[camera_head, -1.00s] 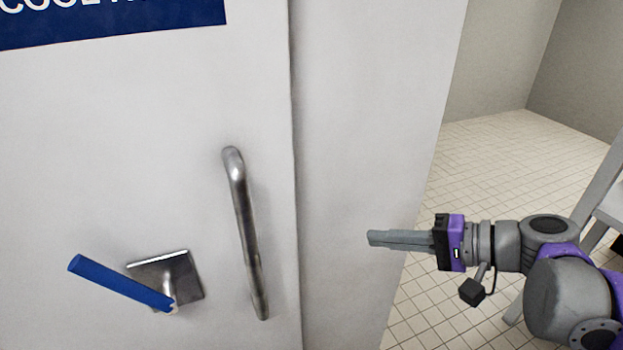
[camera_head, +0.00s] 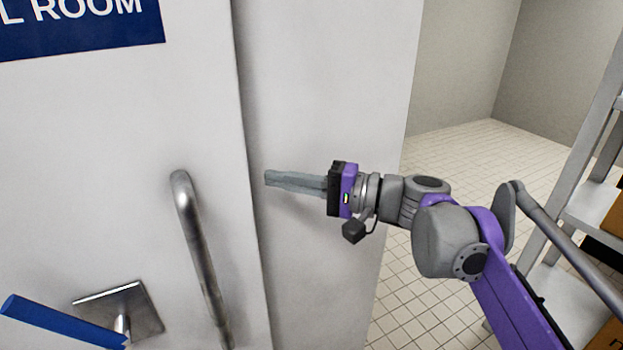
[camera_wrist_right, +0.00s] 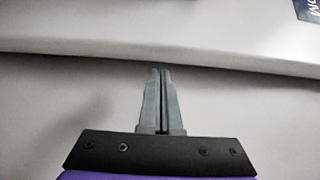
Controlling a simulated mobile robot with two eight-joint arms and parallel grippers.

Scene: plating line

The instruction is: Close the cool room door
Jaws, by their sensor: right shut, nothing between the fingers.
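The white cool room door (camera_head: 90,150) fills the left of the head view, with a blue sign (camera_head: 85,25) at its top. It carries an upright metal pull handle (camera_head: 203,265) and a blue lever (camera_head: 60,322) on a square metal plate (camera_head: 140,305). My right gripper (camera_head: 268,178) is shut and empty, its fingers pointing left in front of the pale panel right of the door edge. I cannot tell whether the fingertips touch it. In the right wrist view the shut fingers (camera_wrist_right: 160,75) point toward a long pale edge (camera_wrist_right: 160,52). My left gripper is not in view.
The pale wall panel (camera_head: 330,80) stands right of the door edge. A tiled floor (camera_head: 455,160) opens beyond it. A grey shelf rack (camera_head: 590,190) with boxes stands at the far right, close to my right arm.

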